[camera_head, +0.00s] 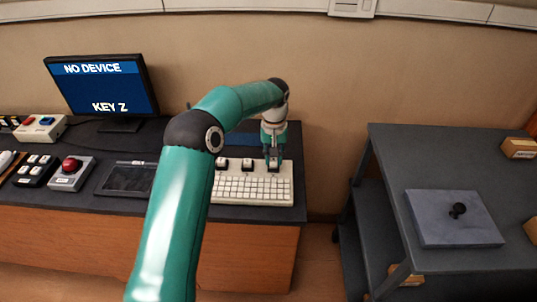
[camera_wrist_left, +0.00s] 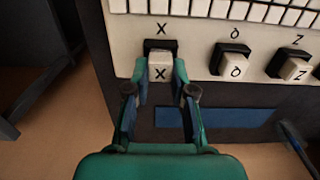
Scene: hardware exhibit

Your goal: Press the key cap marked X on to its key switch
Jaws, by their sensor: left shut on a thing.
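In the left wrist view the white key cap marked X (camera_wrist_left: 160,68) sits between the fingertips of my left gripper (camera_wrist_left: 160,75), which is shut on it. A black key switch (camera_wrist_left: 158,44) shows right behind the cap, below a printed X on the keyboard (camera_wrist_left: 185,30). The cap overlaps the switch in this view; I cannot tell whether it is pressed down on it. In the head view my left gripper (camera_head: 273,155) points down at the right end of the white keyboard's (camera_head: 285,190) back strip. My right gripper is not in view.
A monitor (camera_head: 103,85) reads "NO DEVICE" and "KEY Z". A red-button box (camera_head: 72,173) and dark tablet (camera_head: 125,179) are left of the keyboard. A grey side table (camera_head: 390,150) stands right.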

